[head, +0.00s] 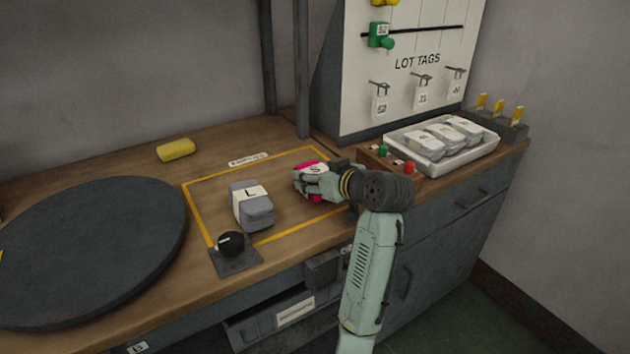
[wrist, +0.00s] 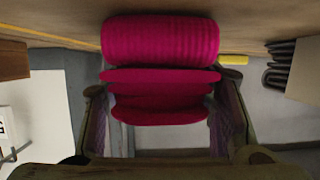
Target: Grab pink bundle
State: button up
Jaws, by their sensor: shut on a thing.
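In the wrist view the pink bundle (wrist: 160,85) shows ribbed folds between my two gripper fingers (wrist: 160,115). I cannot tell whether it touches the bench top.
A grey bundle (head: 249,206) marked L lies to the left in the same outlined area. A white tray (head: 428,165) of pale bundles stands to the right.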

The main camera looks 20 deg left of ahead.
jog(key=shift+c, duration=1.1)
